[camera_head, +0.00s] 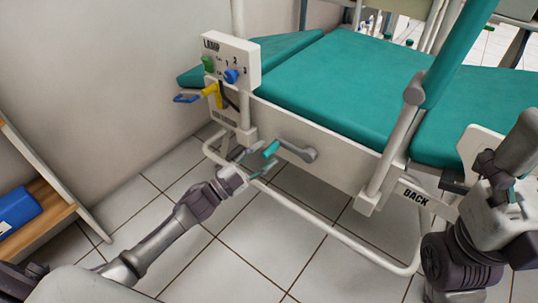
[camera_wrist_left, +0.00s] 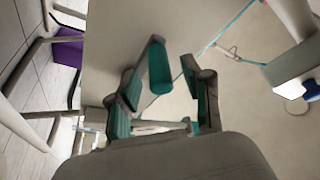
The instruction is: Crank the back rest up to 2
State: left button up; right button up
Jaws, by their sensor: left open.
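In the left wrist view the open fingers with teal pads (camera_wrist_left: 175,75) show, and the crank is not clearly seen. A label reading BACK (camera_head: 416,198) sits low on the chair frame at right. My right gripper (camera_head: 514,196) is near the right edge; its jaws are unclear.
A white LAMP panel (camera_head: 232,60) with marks 2 and 3 and coloured knobs stands on a post above the crank. Teal cushions (camera_head: 330,85) top the chair. A white floor rail (camera_head: 330,230) runs below. A wooden shelf (camera_head: 40,225) with a blue box is left.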

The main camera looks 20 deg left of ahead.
pick_arm(q)
jog(key=shift+x, duration=1.1)
grip_shut()
